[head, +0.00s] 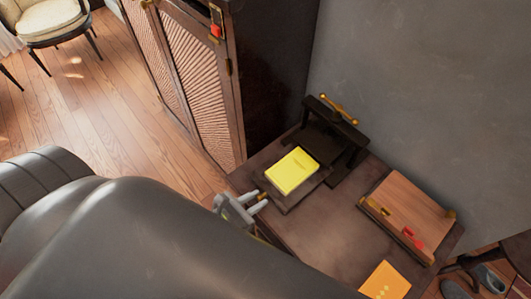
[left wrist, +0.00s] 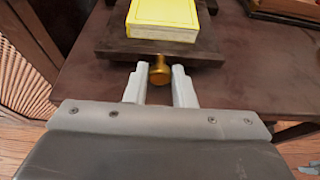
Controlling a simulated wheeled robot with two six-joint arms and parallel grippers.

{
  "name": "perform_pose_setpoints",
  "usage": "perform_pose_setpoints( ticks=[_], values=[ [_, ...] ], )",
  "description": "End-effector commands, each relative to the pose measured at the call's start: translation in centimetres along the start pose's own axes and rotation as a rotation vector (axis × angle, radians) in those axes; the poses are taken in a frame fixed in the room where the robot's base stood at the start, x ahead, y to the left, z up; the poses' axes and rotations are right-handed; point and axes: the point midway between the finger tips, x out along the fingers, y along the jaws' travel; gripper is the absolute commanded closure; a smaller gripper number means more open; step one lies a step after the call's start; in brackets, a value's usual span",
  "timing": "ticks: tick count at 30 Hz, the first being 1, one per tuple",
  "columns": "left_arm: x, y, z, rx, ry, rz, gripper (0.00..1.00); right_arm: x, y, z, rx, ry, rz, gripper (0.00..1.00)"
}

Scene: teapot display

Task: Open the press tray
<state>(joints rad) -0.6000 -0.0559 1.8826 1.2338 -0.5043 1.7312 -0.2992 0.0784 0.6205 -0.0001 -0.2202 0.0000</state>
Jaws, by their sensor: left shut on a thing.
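The press (head: 330,130) is a dark frame with a brass handle on top, at the back of the small table. Its dark tray (head: 288,203) sticks out toward my left gripper and carries a yellow book (head: 292,171). My left gripper (head: 262,200) is at the tray's front edge. In the left wrist view, its two pale fingers (left wrist: 160,85) are around the tray's brass knob (left wrist: 160,70), shut on it. The tray (left wrist: 112,46) and the yellow book (left wrist: 165,18) also show there. My right gripper is not in view.
A wooden box or board with brass corners and red parts (head: 412,212) lies on the table's right side. An orange book (head: 386,281) is at the front edge. A tall cabinet (head: 195,70) stands left of the press. The table's middle (head: 325,225) is clear.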

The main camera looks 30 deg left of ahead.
Motion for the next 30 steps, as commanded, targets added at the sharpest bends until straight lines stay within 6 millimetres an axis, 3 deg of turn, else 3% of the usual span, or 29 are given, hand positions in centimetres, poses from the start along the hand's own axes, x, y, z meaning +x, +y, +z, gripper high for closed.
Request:
perform_pose_setpoints(
  ticks=[9, 10, 14, 30],
  values=[
    [-0.13, -0.03, -0.11, 0.001, 0.002, -0.001, 1.00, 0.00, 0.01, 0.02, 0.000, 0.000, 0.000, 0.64],
    [-0.12, -0.03, -0.11, 0.001, 0.002, -0.001, 0.73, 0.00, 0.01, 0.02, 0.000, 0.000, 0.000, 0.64],
    [-0.11, -0.02, -0.07, 0.001, 0.001, -0.001, 0.57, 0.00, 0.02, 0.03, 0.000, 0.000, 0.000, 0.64],
    [-0.43, -0.01, -0.09, 0.000, 0.001, 0.000, 0.57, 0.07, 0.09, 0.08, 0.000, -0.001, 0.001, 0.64]
  ],
)
